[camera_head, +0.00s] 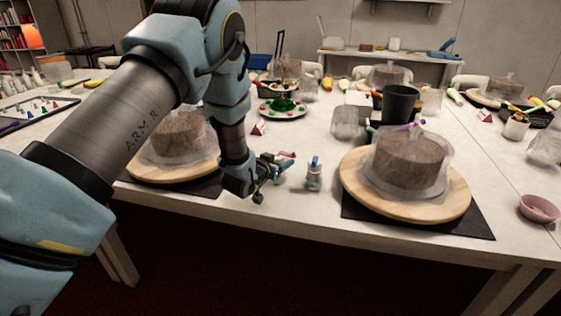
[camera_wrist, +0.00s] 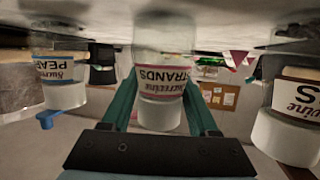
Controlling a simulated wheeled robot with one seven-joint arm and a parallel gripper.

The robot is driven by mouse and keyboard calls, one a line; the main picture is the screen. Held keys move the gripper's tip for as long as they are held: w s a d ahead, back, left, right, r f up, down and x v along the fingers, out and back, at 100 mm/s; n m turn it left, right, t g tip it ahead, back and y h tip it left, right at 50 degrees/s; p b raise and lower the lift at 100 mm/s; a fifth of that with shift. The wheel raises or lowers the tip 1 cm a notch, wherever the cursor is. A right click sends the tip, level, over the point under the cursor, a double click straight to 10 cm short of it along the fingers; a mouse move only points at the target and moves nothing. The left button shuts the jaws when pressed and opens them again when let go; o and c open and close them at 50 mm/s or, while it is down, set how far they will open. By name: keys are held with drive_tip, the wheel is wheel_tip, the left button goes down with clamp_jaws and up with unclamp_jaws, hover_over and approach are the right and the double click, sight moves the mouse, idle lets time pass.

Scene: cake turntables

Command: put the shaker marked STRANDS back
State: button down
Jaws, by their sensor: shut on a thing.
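My gripper (camera_head: 266,178) is low over the front part of the white table, between two cake turntables. In the wrist view its two green fingers (camera_wrist: 160,108) are shut on the shaker marked STRANDS (camera_wrist: 160,78), a clear jar with a pale, red-edged label. In the head view the gripper mostly hides it. I cannot tell whether its base touches the tabletop. A shaker with a blue tab (camera_head: 314,174) stands just right of the gripper; in the wrist view its label reads PEAR, partly cut off (camera_wrist: 60,72). Another shaker (camera_wrist: 290,115) is at the right of the wrist view, label partly cut off.
A covered cake on a wooden turntable (camera_head: 352,186) stands to the right on a black mat (camera_head: 465,226). Another turntable (camera_head: 150,172) is left, partly behind my arm. A dark cup (camera_head: 399,103) and a plate of green sweets (camera_head: 283,108) stand behind. A pink bowl (camera_head: 539,209) is far right.

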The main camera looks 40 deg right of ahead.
drive_tip(key=shift+c, duration=0.8)
unclamp_jaws()
drive_tip(key=shift+f, duration=0.1)
